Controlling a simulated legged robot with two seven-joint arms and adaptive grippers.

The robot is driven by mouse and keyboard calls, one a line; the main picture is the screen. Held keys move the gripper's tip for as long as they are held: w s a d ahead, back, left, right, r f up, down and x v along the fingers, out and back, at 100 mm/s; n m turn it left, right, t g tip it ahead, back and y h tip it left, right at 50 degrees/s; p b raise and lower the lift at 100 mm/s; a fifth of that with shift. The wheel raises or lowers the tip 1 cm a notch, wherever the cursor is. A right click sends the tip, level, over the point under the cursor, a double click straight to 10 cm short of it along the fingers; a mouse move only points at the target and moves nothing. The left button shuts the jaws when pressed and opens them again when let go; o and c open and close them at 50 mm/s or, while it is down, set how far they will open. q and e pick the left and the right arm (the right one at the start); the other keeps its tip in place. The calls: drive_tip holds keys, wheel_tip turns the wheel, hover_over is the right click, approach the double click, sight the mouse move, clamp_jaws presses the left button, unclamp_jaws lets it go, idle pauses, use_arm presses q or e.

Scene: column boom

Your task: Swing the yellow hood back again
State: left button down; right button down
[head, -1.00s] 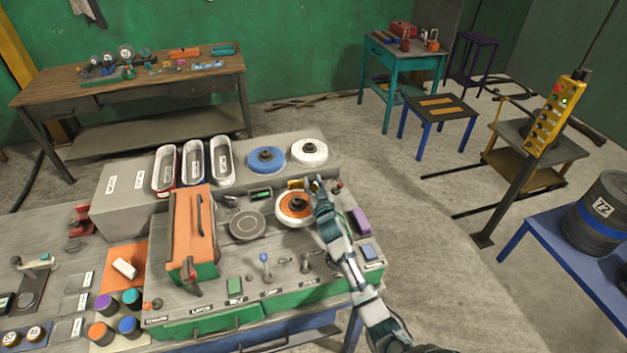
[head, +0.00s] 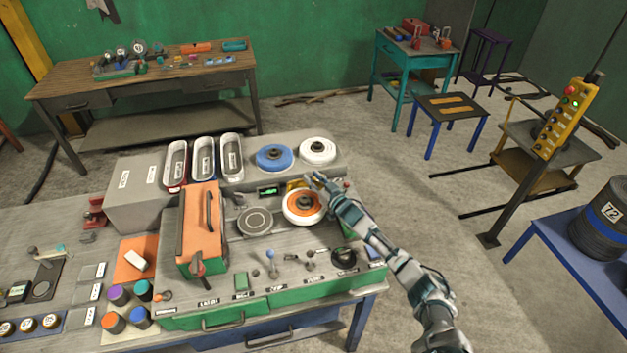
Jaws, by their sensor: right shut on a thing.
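The yellow hood (head: 295,185) shows only as a small yellow patch at the back edge of the white-and-orange disc (head: 302,206) on the workbench. My right gripper (head: 314,182) is at the right end of this patch, just above the disc's back edge, and is shut on the hood. The fingers and wrist cover part of the hood, so its tilt is hard to tell. My left gripper is not in view.
A blue disc (head: 273,158) and a white disc (head: 318,152) stand behind. An orange-topped box (head: 201,225) stands to the left. Levers (head: 271,262) and a black knob (head: 343,257) line the bench front. A yellow button pendant (head: 563,120) stands at the right.

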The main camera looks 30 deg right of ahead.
drive_tip(key=shift+w+d+r, duration=0.1)
drive_tip(key=shift+d+r, duration=0.25)
drive_tip(key=shift+d, duration=0.05)
drive_tip(key=c, duration=1)
unclamp_jaws()
drive_tip(key=shift+o, duration=1.1)
drive_tip(key=shift+w+f, duration=0.2)
drive_tip(key=shift+w+d+f, duration=0.2)
drive_tip(key=shift+w+f, duration=0.05)
drive_tip(key=shift+f, duration=0.1)
drive_tip(key=shift+s, duration=0.1)
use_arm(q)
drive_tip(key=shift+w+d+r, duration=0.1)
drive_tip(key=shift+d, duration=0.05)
use_arm(e)
wheel_tip(320, 180, up, 10)
hover_over(316, 183)
drive_tip(key=shift+a, duration=0.1)
